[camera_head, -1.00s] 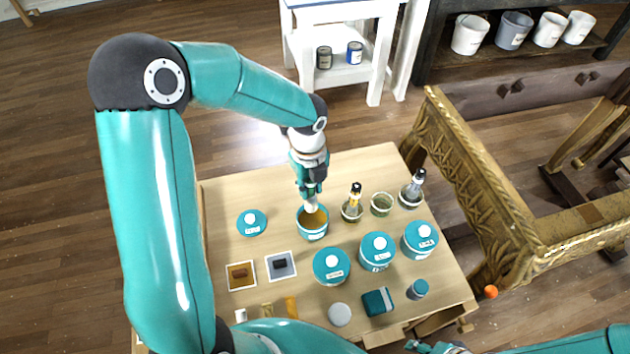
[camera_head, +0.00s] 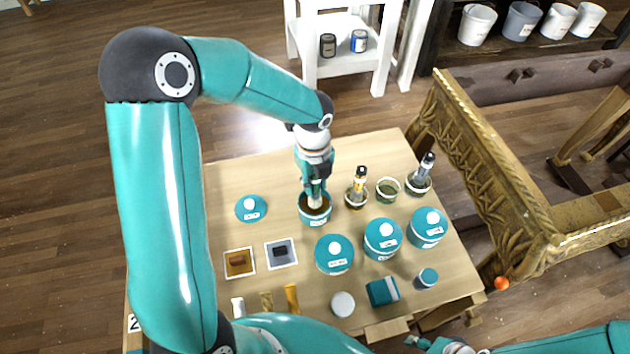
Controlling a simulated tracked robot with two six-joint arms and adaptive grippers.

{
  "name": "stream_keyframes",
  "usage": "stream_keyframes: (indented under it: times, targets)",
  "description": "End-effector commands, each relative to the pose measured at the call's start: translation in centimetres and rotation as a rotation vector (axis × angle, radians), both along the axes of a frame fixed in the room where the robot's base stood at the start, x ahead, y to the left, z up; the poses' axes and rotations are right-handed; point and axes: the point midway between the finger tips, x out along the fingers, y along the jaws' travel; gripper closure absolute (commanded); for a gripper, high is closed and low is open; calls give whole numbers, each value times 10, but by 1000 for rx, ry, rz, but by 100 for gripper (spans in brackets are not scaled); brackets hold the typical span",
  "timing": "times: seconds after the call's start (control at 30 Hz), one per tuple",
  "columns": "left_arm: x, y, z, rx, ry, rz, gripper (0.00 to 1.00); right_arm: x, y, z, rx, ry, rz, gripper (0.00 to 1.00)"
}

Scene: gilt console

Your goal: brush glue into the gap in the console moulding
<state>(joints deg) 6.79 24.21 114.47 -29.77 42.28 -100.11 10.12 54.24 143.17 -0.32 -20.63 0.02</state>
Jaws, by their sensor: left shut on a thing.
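The gilt console (camera_head: 490,170) with carved moulding stands at the right; I cannot make out the gap in it. My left gripper (camera_head: 315,188) points down over an open teal tin (camera_head: 316,221) of brown stuff. It is shut on a pale tool (camera_head: 315,201), probably a brush, whose lower end is inside the tin's mouth. The tool's tip is hidden. My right gripper (camera_head: 416,342) is at the bottom edge, in front of the bench; its fingers are too small to read.
The wooden bench (camera_head: 232,183) holds closed teal tins (camera_head: 334,254), a loose teal lid (camera_head: 251,208), and jars with brushes (camera_head: 356,196) close to the right of the open tin. An orange ball (camera_head: 501,283) is by the console. A white shelf (camera_head: 342,65) stands behind.

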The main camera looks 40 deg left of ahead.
Motion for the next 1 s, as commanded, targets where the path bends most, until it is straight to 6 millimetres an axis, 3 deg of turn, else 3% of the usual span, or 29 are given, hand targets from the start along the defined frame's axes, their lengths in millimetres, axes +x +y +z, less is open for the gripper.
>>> stream_keyframes:
  times: [1.0]
  targets:
    - [0,0,-7,0,0,0,100,0,0,-5,0,0,0,49]
